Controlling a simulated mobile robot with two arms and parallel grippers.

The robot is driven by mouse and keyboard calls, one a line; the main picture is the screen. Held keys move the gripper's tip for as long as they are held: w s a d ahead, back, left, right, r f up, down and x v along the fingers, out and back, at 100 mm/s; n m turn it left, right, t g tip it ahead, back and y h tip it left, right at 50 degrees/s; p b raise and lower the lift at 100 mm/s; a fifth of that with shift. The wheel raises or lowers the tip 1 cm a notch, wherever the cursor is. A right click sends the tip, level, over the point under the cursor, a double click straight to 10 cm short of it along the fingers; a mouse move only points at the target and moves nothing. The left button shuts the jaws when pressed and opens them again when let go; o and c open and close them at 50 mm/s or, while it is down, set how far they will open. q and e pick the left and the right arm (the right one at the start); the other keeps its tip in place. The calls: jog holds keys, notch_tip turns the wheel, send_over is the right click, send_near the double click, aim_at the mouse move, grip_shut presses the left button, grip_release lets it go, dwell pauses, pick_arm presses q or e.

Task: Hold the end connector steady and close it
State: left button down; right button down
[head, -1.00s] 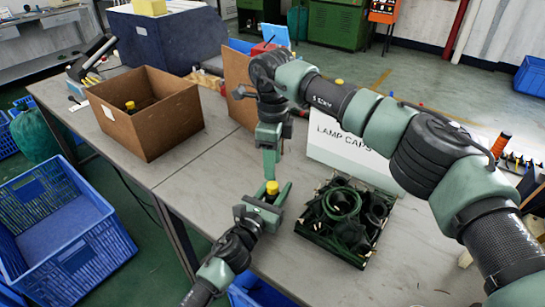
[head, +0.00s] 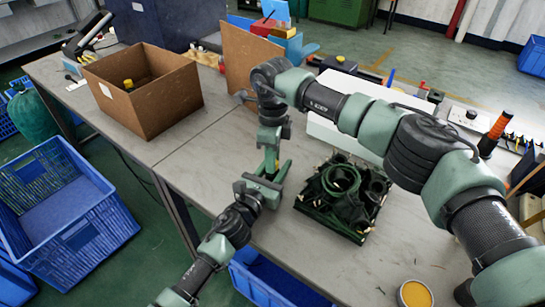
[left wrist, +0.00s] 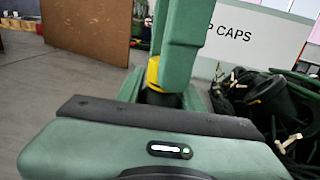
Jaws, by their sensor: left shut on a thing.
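The end connector (left wrist: 160,97) is a dark body with a yellow top (left wrist: 153,72) in the left wrist view. It stands between the fingers of my left gripper (head: 268,184), which is shut on it above the table. My right gripper (head: 271,163) points down from above, its fingers at the yellow top; one of its green fingers (left wrist: 181,50) covers much of the top in the left wrist view. Whether the right fingers are closed on the top cannot be seen. In the head view the connector is hidden by the grippers.
A cardboard box (head: 175,103) with a yellow-topped part (head: 128,84) inside stands at the left of the table. A dark tray (head: 318,219) of cables is right of the grippers, before a white box (left wrist: 258,42) marked "CAPS". A round yellow-topped tin (head: 415,294) sits near the front.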

jog(key=shift+m, duration=0.8)
jog(key=c, duration=1.1)
grip_release()
jog(key=shift+c, duration=0.2)
jog(key=shift+r, duration=2.3)
jog(key=shift+c, duration=0.5)
notch_tip(320, 180, up, 4)
jog(key=shift+f+n, duration=0.25)
jog(key=shift+n, duration=0.65)
